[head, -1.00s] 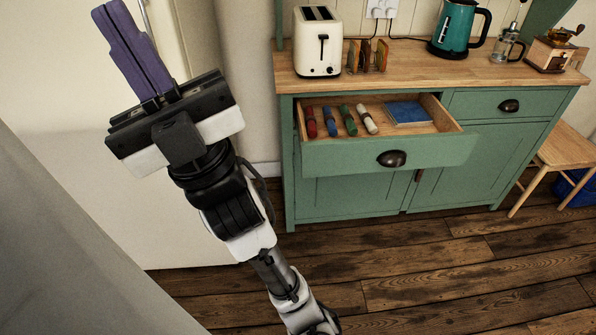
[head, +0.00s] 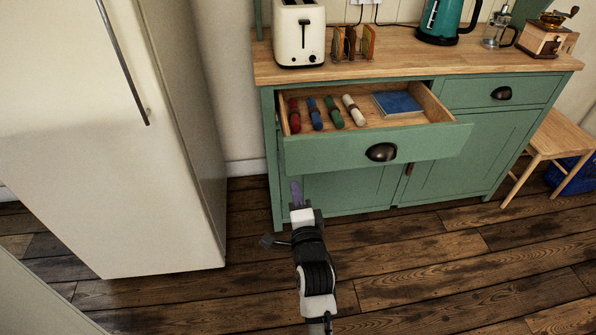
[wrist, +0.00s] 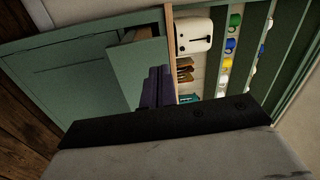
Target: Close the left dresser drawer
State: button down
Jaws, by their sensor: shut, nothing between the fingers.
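The left dresser drawer (head: 370,148) is pulled well out of the green dresser (head: 345,188). It has a dark cup handle (head: 381,152). In it lie red, blue, green and white rolls and a blue book (head: 398,103). In the wrist view the drawer front (wrist: 140,72) shows sideways, beyond the fingers. My gripper (head: 296,192) is below and in front of the drawer's left end, with its purple fingers pointing toward the dresser. The fingers (wrist: 158,88) are together and empty. I cannot tell whether they touch the dresser.
A cream fridge (head: 110,130) stands at the left. On the worktop (head: 420,62) are a toaster (head: 298,35), a toast rack, a teal kettle (head: 447,20) and a coffee grinder. The right drawer (head: 500,92) is shut. A wooden stool (head: 555,140) stands at the right. The floor in front is clear.

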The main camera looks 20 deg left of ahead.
notch_tip(320, 180, down, 4)
jog(key=d+m+h, duration=0.1)
jog(key=d, duration=0.2)
jog(key=p, duration=0.2)
send_near(297, 160)
jog(key=shift+g, duration=0.3)
jog(key=x, duration=0.6)
jog(key=shift+w+a+r, duration=0.2)
jog(key=shift+w+r, duration=0.1)
jog(key=shift+w, duration=0.05)
